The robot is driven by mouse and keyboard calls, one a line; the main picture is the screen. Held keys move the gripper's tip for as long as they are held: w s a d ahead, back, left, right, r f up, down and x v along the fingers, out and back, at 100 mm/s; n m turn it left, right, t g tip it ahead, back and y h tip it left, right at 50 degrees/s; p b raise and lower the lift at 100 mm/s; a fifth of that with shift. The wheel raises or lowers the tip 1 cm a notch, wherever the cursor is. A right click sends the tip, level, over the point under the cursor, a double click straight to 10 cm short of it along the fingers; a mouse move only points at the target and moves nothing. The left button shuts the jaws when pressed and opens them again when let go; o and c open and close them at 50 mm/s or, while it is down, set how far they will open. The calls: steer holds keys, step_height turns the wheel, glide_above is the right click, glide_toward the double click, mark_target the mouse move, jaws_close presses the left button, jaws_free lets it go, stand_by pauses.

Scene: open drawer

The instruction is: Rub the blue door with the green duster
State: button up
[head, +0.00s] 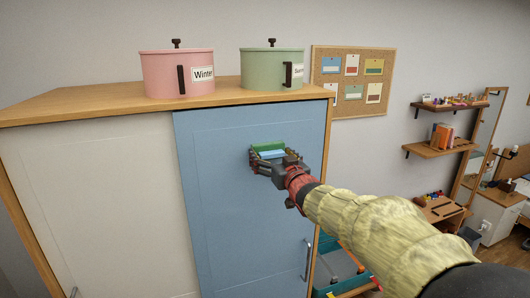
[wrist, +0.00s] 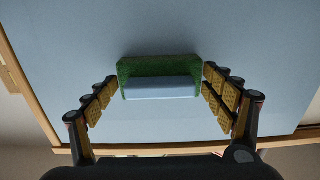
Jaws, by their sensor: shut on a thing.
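The blue door (head: 228,225) is the right-hand door of a wooden cabinet, and it looks closed. My gripper (head: 268,152) is in front of its upper right part. The gripper is shut on the green duster (head: 268,145), which has a pale blue block on its near side. In the wrist view the duster (wrist: 158,72) sits between the two fingers (wrist: 160,82), with its green side toward the blue door (wrist: 180,30). It appears to be against the door or very close; I cannot tell if it touches.
A pale cream door (head: 95,205) is beside the blue door on the left. A pink pot (head: 165,75) and a green pot (head: 262,68) stand on the cabinet top (head: 110,98). A metal handle (head: 308,258) is low on the blue door. Wall shelves (head: 440,148) are at the right.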

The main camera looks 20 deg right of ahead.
mark_target(283, 150)
steer(key=shift+d, duration=0.35)
steer(key=shift+d+p, duration=1.05)
steer(key=shift+d, duration=0.6)
steer(key=shift+a+f+b, duration=0.1)
steer(key=shift+a+b, duration=0.75)
steer(key=shift+a, duration=0.15)
steer(key=shift+a+b, duration=1.65)
steer(key=shift+a, duration=0.2)
steer(key=shift+a+b, duration=0.7)
steer(key=shift+a, duration=0.15)
